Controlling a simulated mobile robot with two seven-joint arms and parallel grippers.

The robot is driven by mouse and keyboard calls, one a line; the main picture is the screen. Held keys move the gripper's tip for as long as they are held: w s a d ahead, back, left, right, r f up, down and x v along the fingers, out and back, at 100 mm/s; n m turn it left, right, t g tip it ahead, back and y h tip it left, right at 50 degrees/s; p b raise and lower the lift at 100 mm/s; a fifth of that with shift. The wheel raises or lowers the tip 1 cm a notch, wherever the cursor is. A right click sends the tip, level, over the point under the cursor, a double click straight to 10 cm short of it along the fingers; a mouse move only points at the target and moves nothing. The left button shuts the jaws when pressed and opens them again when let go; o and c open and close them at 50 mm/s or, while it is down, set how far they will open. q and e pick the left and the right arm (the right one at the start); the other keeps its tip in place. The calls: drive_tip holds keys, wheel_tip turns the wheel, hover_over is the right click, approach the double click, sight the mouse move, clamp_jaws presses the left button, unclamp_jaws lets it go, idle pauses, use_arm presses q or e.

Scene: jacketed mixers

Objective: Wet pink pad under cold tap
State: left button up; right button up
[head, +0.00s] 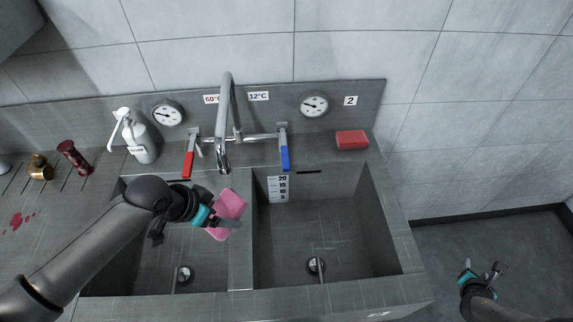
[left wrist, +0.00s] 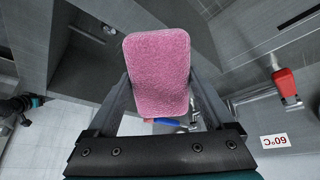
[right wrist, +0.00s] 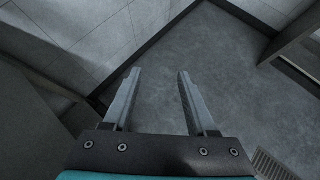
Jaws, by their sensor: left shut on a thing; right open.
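The pink pad (head: 229,206) is in my left gripper (head: 226,222), whose fingers are shut on it. In the left wrist view the pad (left wrist: 158,72) sits between the two fingers, its textured face showing. In the head view it is above the sinks near the divider, below and close to the tap spout. The chrome tap (head: 227,110) has a curved spout with its mouth over the left basin's back edge. Its red lever (head: 188,164) is under the 60°C label, and its blue lever (head: 285,158) is to the right, near the 12°C label. No water stream shows. My right gripper (head: 482,268) is open and empty, right of the sink.
The left basin (head: 150,262) and right basin (head: 340,230) each have a drain. A red block (head: 352,139) lies on the back ledge at the right.

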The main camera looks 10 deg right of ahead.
drive_tip(key=w+a+r+n+t+y, duration=0.1)
drive_tip(key=w+a+r+t, duration=0.1)
drive_tip(key=w+a, duration=0.4)
drive_tip(key=w+a+r+n+t+y, duration=0.1)
drive_tip(key=w+a+r, duration=0.4)
drive_tip(key=w, duration=0.5)
drive_tip(key=w+a+r+t+y, duration=0.2)
drive_tip(key=w+a+r+t, duration=0.1)
drive_tip(key=w+a, duration=0.4)
drive_tip(key=shift+w+a+r+n+t, duration=0.15)
drive_tip(key=shift+w+n+t, duration=0.05)
drive_tip(key=shift+w, duration=0.3)
drive_tip(key=shift+w+a+r+n+t, duration=0.1)
drive_tip(key=shift+w+r+n+t, duration=0.1)
drive_tip(key=shift+w, duration=0.25)
drive_tip(key=s+a+n+t+y, duration=0.25)
drive_tip(key=a+n, duration=0.25)
drive_tip(key=a, duration=1.3)
drive_tip(key=n+t+y, duration=0.1)
drive_tip(key=n+t, duration=0.1)
drive_tip(key=n, duration=0.1)
approach(287, 171)
drive_tip(key=shift+w+d, duration=0.2)
drive_tip(key=shift+w, duration=5.6)
clamp_jaws()
